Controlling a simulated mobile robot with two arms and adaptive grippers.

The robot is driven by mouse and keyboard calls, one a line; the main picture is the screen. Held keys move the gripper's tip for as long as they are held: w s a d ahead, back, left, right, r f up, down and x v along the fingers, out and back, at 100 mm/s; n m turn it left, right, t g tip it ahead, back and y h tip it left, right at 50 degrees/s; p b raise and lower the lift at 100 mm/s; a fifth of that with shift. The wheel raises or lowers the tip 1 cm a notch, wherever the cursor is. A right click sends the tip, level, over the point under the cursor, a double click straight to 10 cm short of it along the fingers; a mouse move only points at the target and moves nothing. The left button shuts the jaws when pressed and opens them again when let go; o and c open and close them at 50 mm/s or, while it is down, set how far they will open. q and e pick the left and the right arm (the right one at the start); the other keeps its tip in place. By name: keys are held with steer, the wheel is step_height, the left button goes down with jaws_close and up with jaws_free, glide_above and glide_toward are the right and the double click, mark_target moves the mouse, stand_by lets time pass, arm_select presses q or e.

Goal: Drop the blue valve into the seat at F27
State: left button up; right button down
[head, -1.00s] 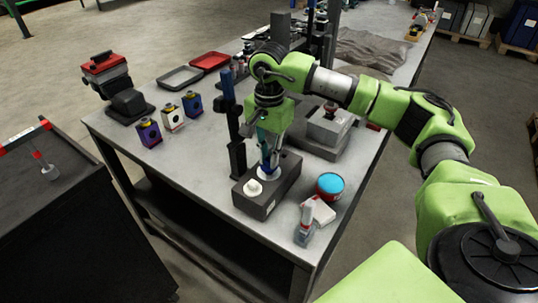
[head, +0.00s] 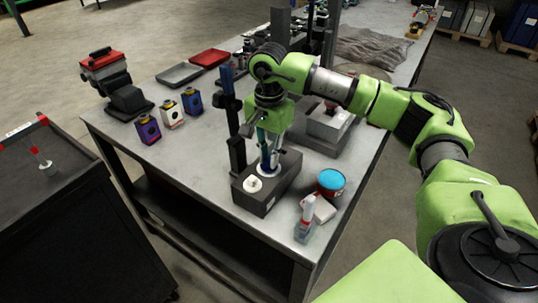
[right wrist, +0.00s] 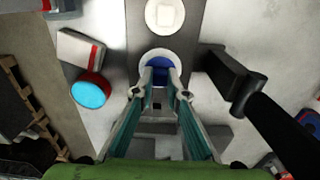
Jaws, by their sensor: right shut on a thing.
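A dark block (head: 264,204) stands near the front of the bench and carries two pale round seats. The front seat (head: 253,184) has a white piece on it, also seen in the right wrist view (right wrist: 165,14). My right gripper (head: 268,168) points down over the rear seat. In the right wrist view my right gripper (right wrist: 160,72) is shut on the blue valve (right wrist: 160,63), whose blue part shows between the fingertips, inside the outline of the pale rear seat ring (right wrist: 145,57). How deep the valve sits is hidden by the fingers. No F27 label is readable. My left gripper is not in view.
Several small coloured boxes (head: 171,115) and red (head: 210,59) and grey (head: 180,74) trays lie further left.

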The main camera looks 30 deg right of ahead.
steer(key=shift+f, duration=0.15)
stand_by(0.3)
steer(key=c, duration=1.9)
jaws_free()
steer(key=o, duration=0.4)
steer(key=shift+r+p, duration=2.4)
steer(key=shift+r, duration=1.65)
